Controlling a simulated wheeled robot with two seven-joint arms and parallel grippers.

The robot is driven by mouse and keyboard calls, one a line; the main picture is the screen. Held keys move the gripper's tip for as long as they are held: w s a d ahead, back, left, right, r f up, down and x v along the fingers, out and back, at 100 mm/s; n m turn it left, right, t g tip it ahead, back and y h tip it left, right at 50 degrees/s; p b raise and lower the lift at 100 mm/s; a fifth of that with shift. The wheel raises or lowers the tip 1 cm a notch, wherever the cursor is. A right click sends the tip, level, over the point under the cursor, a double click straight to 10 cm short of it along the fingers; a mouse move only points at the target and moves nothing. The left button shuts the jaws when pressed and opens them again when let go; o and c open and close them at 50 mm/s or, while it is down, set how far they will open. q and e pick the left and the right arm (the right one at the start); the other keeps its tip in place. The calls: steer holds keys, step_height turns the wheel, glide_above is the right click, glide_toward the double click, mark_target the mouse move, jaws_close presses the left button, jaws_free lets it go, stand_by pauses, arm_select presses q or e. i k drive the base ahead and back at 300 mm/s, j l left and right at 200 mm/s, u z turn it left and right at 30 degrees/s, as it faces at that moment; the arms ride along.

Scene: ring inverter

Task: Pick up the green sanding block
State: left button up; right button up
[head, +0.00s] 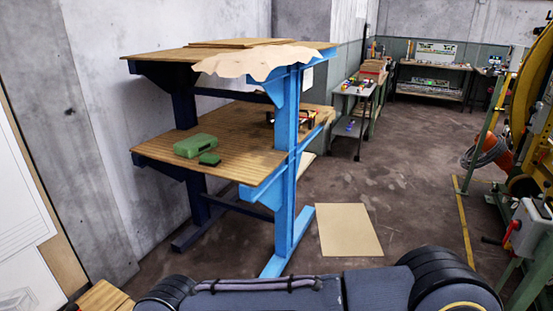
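A small dark green block (209,159), which looks like the sanding block, lies on the wooden lower shelf (255,155) of a blue-framed stand. It is just to the front right of a larger green case (195,145); I cannot tell if the two touch. Both are near the front left part of the shelf. Neither of my grippers is in view.
The stand's blue post (284,215) rises at the shelf's front right. The upper shelf (185,54) overhangs the block, with brown paper (255,62) draped over its edge. A red-and-black item (298,117) is farther back. A flat tan sheet (348,230) lies on the floor.

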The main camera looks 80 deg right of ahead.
mark_target(209, 160)
steer(key=z, duration=2.3)
steer(key=i+l, duration=1)
steer(key=i, duration=0.35)
steer(key=i+l+u, duration=0.1)
steer(key=i, duration=0.4)
steer(key=i+l, duration=0.3)
steer(key=i, duration=0.15)
